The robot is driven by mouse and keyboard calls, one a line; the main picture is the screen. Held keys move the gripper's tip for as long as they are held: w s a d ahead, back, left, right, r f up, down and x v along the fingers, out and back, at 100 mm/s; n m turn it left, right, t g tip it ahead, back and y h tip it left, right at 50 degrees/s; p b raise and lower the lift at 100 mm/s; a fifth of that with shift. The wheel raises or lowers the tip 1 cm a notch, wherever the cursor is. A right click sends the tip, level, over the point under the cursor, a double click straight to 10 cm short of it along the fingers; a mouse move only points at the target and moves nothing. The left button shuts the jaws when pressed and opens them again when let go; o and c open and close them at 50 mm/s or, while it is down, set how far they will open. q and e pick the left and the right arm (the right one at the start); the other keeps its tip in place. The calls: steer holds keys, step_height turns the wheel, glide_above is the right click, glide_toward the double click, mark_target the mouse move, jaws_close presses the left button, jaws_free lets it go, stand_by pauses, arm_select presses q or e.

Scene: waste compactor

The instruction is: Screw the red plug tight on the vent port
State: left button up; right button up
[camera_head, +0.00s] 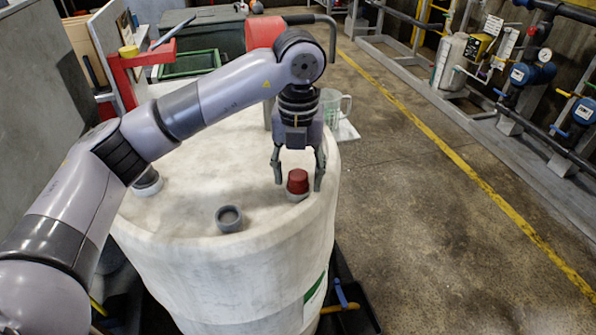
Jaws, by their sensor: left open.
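The red plug (298,181) sits upright on a short grey port (297,196) near the right edge of the white tank's top (185,215). I cannot tell how tightly it is seated. My left gripper (298,182) points down over the plug. Its two fingers are open, one on each side of the plug, and appear apart from it. A second grey port (229,217), open at the top, stands nearer the front of the tank top. My right gripper is not in view.
A clear jug (333,108) stands behind the tank. A red bracket (135,65) and a green bin (190,64) are at the back left. Pipes, a pale cylinder (451,62) and blue pumps (533,73) line the right wall. The floor between is open.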

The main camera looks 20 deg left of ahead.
arm_select(q)
steer(key=n, duration=1)
steer(key=n+p, duration=0.1)
steer(key=n, duration=0.7)
steer(key=shift+n+p, duration=0.3)
steer(key=shift+n, duration=0.1)
steer(key=p, duration=0.2)
steer(key=n+p, duration=0.1)
steer(key=p, duration=0.2)
steer(key=shift+d+r, duration=0.1)
steer(key=shift+r, duration=0.2)
steer(key=shift+f+n+p, duration=0.2)
steer(key=shift+n+p, duration=0.2)
steer(key=shift+p, duration=0.2)
steer(key=shift+f, duration=0.1)
